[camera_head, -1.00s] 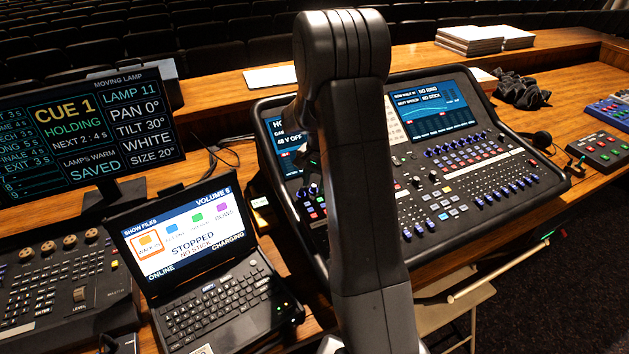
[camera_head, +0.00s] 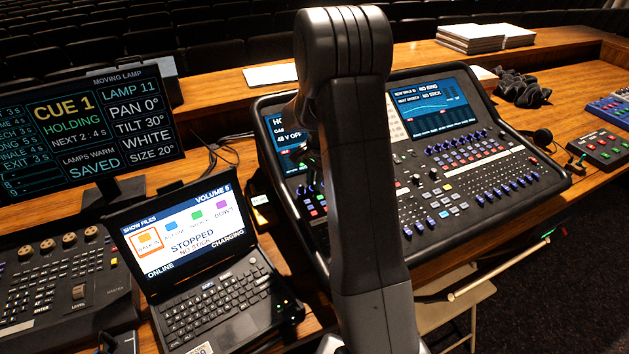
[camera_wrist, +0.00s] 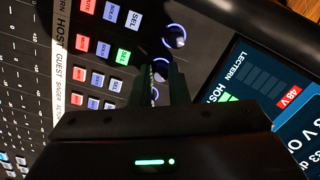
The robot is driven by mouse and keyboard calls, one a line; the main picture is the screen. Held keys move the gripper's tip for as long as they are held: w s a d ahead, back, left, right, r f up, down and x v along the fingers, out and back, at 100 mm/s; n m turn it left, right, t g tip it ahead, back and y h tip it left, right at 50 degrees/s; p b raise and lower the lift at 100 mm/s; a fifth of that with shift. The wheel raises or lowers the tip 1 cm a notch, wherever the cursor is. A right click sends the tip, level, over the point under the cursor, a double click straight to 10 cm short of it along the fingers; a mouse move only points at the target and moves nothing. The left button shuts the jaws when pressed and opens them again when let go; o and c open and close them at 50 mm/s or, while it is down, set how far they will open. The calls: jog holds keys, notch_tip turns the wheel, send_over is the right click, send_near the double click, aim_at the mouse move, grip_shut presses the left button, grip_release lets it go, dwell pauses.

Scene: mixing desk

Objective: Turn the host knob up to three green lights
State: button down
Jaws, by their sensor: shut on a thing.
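My gripper (camera_wrist: 161,85) is in the wrist view, its two dark fingers pointing at the console panel. The fingers are shut on the host knob (camera_wrist: 160,70), which shows as a dark cap with a bluish ring, partly hidden between them. It lines up with the row marked HOST, whose SEL button (camera_wrist: 123,56) glows green. The console screen (camera_wrist: 262,85) shows a LECTERN meter and, below it, HOST with a patch of green; its light count is cut off by my gripper body. In the head view my arm hides most of the gripper and the knob on the mixing console (camera_head: 470,215).
Another knob (camera_wrist: 175,36) sits just above the held one in the wrist view. An open laptop (camera_head: 205,260) and a cue monitor (camera_head: 90,130) stand left of the console.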

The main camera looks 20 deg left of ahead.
jog(key=shift+m+b, duration=0.4)
jog(key=shift+m, duration=1.6)
jog(key=c, duration=1.4)
grip_release()
jog(key=shift+r, duration=0.1)
jog(key=r, duration=0.4)
jog(key=d+r+b, duration=0.1)
jog(key=r, duration=0.4)
jog(key=d+r, duration=0.1)
jog(key=r, duration=0.3)
jog(key=shift+s+r+b, duration=0.25)
jog(key=shift+b, duration=0.05)
jog(key=shift+f, duration=0.1)
